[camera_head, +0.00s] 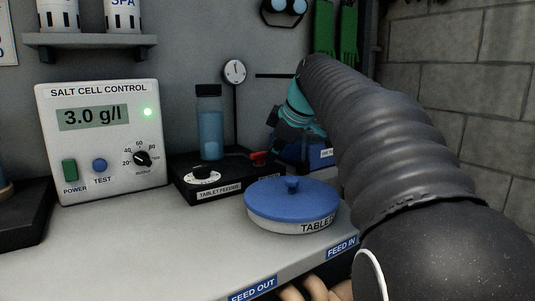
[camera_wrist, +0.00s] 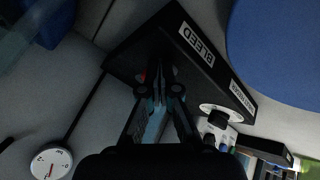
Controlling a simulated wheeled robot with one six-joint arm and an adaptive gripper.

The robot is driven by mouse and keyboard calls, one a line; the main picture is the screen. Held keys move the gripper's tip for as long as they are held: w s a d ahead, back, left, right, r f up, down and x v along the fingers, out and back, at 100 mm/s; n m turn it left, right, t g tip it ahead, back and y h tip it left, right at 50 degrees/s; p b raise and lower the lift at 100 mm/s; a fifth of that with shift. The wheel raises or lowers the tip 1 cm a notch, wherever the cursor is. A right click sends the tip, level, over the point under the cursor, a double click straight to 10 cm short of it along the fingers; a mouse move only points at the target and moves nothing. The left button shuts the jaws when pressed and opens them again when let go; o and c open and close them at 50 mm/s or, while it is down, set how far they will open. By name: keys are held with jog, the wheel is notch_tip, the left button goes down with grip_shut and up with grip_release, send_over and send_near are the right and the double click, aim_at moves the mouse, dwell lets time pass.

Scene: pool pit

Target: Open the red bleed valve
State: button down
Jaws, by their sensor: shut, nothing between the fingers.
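The red bleed valve (camera_head: 259,157) sits on the right part of the black tablet feeder base (camera_head: 207,184). In the wrist view only a small red bit of the valve (camera_wrist: 141,77) shows, beside my fingers. The "BLEED" label (camera_wrist: 197,44) is on the base's front face there. My gripper (camera_head: 277,143) is just right of the valve and slightly above it, partly hidden by my arm. In the wrist view my fingers (camera_wrist: 158,76) are together and empty, over the base. I cannot tell whether they touch the valve.
A blue-lidded tablet tub (camera_head: 292,200) stands close in front of the base. A gauge (camera_head: 234,72) is behind. The salt cell control box (camera_head: 103,140) stands left. Front-left counter is clear.

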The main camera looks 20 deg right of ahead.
jog(key=shift+w+d, duration=0.15)
dwell(0.6)
jog(key=shift+w+a+r, duration=0.1)
jog(key=shift+w+a, duration=0.1)
jog(key=shift+w+a, duration=0.25)
jog(key=shift+a, duration=0.1)
